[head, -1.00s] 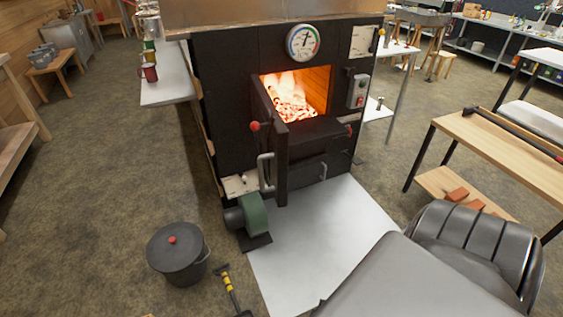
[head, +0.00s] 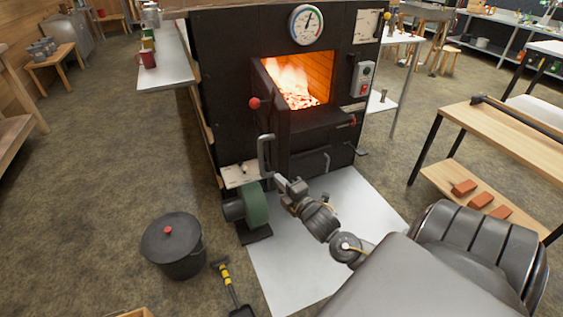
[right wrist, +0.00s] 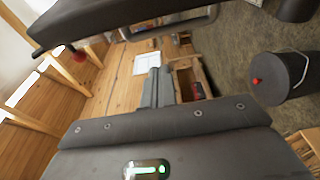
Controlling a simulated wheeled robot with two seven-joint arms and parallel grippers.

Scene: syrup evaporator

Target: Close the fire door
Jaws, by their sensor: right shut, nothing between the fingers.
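The fire door (head: 281,140) is a dark slab hinged at the left of the glowing firebox opening (head: 300,80). It stands wide open, jutting out towards me. A grey bar handle (head: 265,155) is on its left, outer face. My right gripper (head: 279,181) is shut and empty, just below the handle by the door's free edge; I cannot tell whether they touch. In the right wrist view the closed fingers (right wrist: 158,88) point away, and a dark bar crosses the top. My left gripper is out of view.
A green blower (head: 253,205) stands below the door. A lidded black bucket (head: 173,246) and a shovel (head: 230,285) are on the floor at left. A pale floor plate (head: 345,205) lies in front. A wooden bench (head: 500,125) stands at right.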

